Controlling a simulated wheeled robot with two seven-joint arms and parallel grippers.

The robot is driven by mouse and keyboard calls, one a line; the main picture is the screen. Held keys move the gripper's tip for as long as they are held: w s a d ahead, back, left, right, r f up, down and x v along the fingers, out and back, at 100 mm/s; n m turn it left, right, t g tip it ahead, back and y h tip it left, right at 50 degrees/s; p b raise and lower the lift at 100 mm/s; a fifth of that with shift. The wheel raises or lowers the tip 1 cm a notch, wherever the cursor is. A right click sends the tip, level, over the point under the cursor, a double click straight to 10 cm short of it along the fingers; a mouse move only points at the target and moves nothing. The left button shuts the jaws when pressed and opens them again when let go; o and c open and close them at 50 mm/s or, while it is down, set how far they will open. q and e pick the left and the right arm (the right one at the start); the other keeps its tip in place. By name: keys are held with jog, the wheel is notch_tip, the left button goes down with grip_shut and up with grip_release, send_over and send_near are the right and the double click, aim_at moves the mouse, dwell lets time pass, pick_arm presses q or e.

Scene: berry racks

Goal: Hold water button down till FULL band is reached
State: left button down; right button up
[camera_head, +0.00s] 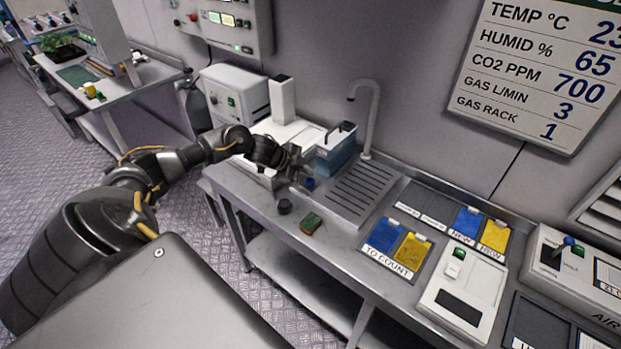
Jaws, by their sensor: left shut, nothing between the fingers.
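My left gripper (294,164) is shut and empty. It reaches from the left over the steel bench, at the front of a white dispenser-like unit (281,100) and just left of a blue, clear-walled container (337,150) with a dark handle. A small blue round piece (309,184) is just below and right of the fingertips; I cannot tell if they touch it. The water button and a FULL band cannot be made out; the gripper hides part of this area. My right gripper is out of view.
A curved tap (374,110) stands behind a ribbed drain board (362,190). A dark round knob or cup (285,206) and a green-and-red sponge-like block (311,223) lie near the bench's front edge. Blue and yellow cards (411,251) lie right, beside a white device (463,290).

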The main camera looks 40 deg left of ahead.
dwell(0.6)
pick_arm(q)
jog(key=shift+f, duration=0.15)
jog(key=shift+f, duration=0.3)
jog(key=shift+f+b, duration=0.45)
jog(key=shift+f, duration=0.1)
dwell(0.6)
dwell(0.9)
jog(key=shift+r+p, duration=0.95)
